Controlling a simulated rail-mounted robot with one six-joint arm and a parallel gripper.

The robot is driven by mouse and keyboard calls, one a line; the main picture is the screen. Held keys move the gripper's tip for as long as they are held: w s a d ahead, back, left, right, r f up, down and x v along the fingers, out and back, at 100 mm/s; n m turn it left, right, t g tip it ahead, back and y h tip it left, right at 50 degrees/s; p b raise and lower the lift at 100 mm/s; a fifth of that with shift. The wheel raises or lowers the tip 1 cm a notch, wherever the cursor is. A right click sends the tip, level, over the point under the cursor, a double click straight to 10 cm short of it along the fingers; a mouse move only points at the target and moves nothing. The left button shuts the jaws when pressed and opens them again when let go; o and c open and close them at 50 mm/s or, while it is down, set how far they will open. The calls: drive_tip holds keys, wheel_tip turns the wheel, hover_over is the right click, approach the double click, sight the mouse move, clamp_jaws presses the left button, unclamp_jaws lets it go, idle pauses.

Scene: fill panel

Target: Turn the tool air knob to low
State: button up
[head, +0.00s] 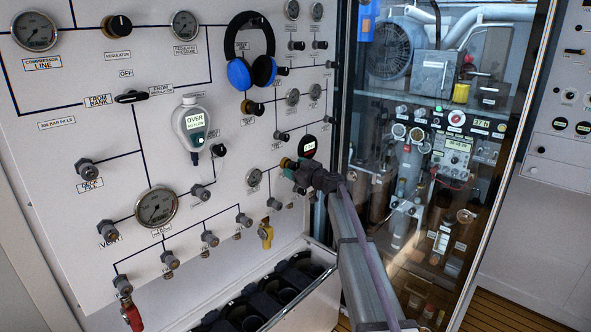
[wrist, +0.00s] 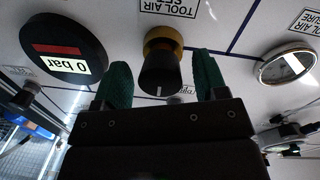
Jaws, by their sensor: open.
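The tool air knob (wrist: 160,72) is black with a yellow collar and a white line on its face. In the wrist view it sits on the white panel beside an upside-down label (wrist: 170,6) reading "TOOL AIR SE", cut off by the frame edge. My gripper (wrist: 163,70) is open, with one green finger on each side of the knob and visible gaps to both. In the head view my gripper (head: 292,168) is at the panel's lower right. The knob (head: 286,162) is mostly hidden there. I cannot read its setting.
A round display (wrist: 64,50) reading "0 bar" is close to the left finger, and a small gauge (wrist: 286,65) is to the right. Headphones (head: 252,70) hang above on the panel. A glass-fronted cabinet (head: 440,110) stands right of my arm. A white bin (head: 290,290) is below.

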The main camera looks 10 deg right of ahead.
drive_tip(key=v, duration=1)
drive_tip(key=shift+s+d, duration=0.2)
drive_tip(key=shift+s, duration=0.1)
drive_tip(key=s+a+f+m+g+h, duration=0.1)
drive_tip(key=s+a+f+m+g, duration=0.2)
drive_tip(key=s, duration=0.4)
drive_tip(key=s+a+f+m+g+h, duration=0.1)
drive_tip(key=s+f+g, duration=0.3)
drive_tip(key=s+f, duration=0.15)
drive_tip(key=s+a+f+m+g, duration=0.2)
drive_tip(key=s+f+m+g, duration=0.1)
drive_tip(key=s, duration=0.5)
drive_tip(key=s+f+m+g+h, duration=0.1)
drive_tip(key=s+h, duration=0.3)
drive_tip(key=s, duration=0.7)
drive_tip(key=s+f+m+g+h, duration=0.1)
drive_tip(key=s+f+g+h, duration=0.3)
drive_tip(key=s, duration=0.8)
drive_tip(key=shift+a+f+m, duration=0.35)
drive_tip(key=shift+a+m, duration=0.05)
drive_tip(key=shift+a, duration=0.05)
